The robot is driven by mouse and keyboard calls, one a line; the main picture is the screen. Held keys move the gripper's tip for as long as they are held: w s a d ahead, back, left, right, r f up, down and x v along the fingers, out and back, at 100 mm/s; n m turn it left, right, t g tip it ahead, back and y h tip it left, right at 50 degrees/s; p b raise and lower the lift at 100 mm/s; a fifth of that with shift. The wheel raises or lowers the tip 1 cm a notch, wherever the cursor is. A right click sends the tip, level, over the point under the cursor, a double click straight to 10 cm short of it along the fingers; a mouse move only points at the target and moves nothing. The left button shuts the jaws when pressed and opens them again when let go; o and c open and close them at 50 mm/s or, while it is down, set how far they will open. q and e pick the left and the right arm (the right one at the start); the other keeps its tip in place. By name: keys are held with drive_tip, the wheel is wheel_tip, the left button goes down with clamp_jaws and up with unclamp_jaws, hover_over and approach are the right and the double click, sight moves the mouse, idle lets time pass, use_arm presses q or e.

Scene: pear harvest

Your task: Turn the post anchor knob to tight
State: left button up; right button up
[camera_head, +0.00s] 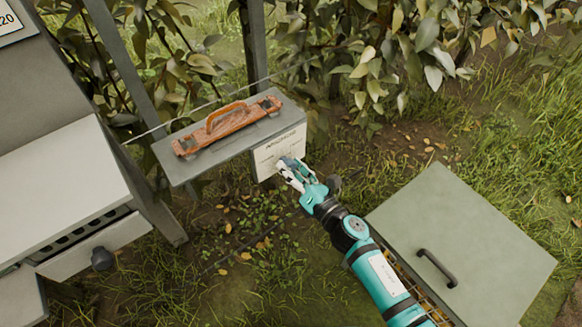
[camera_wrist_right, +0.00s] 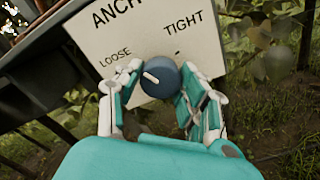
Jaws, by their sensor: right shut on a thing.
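The post anchor knob (camera_wrist_right: 168,76) is a round dark blue-grey dial with a white pointer mark. It sits on a white label plate (camera_wrist_right: 130,38), which also shows in the head view (camera_head: 270,158). The plate reads LOOSE at left and TIGHT at upper right. The pointer mark lies on the knob's left part, toward the LOOSE side. My right gripper (camera_wrist_right: 162,72) has a finger on each side of the knob and is shut on it. In the head view my right gripper (camera_head: 287,172) is at the plate and hides the knob. My left gripper is not in view.
An orange-red level-like tool with a handle (camera_head: 225,122) lies on the grey shelf (camera_head: 188,170) above the plate. A greenish lidded box (camera_head: 462,235) stands at lower right, close to my right arm. A grey cabinet with a drawer (camera_head: 70,170) is at left. Leafy branches hang behind.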

drive_tip(key=m+p, duration=0.1)
drive_tip(key=m, duration=0.4)
drive_tip(key=shift+r+m, duration=0.1)
drive_tip(key=shift+m, duration=0.3)
drive_tip(key=m+p, duration=0.1)
drive_tip(key=m, duration=0.3)
drive_tip(key=m+p, duration=0.2)
drive_tip(key=m, duration=0.3)
drive_tip(key=shift+m, duration=0.4)
drive_tip(key=m, duration=0.4)
drive_tip(key=shift+p, duration=0.4)
drive_tip(key=o, duration=1.2)
drive_tip(key=shift+d, duration=0.1)
